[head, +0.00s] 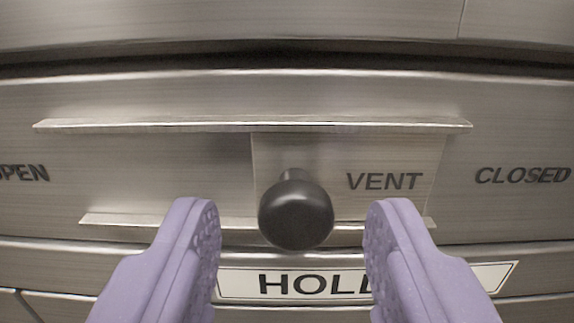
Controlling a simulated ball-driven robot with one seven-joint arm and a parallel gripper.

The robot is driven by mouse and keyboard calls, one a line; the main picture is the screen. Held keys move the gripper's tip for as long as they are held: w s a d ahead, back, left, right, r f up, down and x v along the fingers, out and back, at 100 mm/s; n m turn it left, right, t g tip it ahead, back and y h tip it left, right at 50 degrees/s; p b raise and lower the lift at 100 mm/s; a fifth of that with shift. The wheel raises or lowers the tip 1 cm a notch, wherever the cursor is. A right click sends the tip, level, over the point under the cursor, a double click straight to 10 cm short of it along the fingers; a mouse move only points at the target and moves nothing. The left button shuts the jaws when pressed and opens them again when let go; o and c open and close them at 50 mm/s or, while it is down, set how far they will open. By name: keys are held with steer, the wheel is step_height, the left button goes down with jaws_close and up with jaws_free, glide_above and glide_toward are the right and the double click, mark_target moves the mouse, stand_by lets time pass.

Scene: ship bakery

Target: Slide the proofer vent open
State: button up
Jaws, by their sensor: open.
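The proofer vent is a metal slide plate (400,150) marked VENT, held between an upper rail (250,126) and a lower rail (130,220). It sits at the right part of the rails, towards the word CLOSED. A round black knob (296,212) stands out from the plate's left part. My gripper (293,222) is open, with one purple finger left of the knob and one right of it. Gaps show between the knob and both fingers. I cannot tell how far the fingertips are from the panel. The fingers hide parts of the lower rail.
The word OPEN (24,173), cut by the picture edge, is at the left and CLOSED (522,176) at the right. A white label (240,284) reading "HOLL", partly hidden by my right finger, is below. The rail span left of the plate is clear.

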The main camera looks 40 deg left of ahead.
steer(key=shift+x, duration=0.95)
steer(key=shift+d, duration=0.1)
jaws_close()
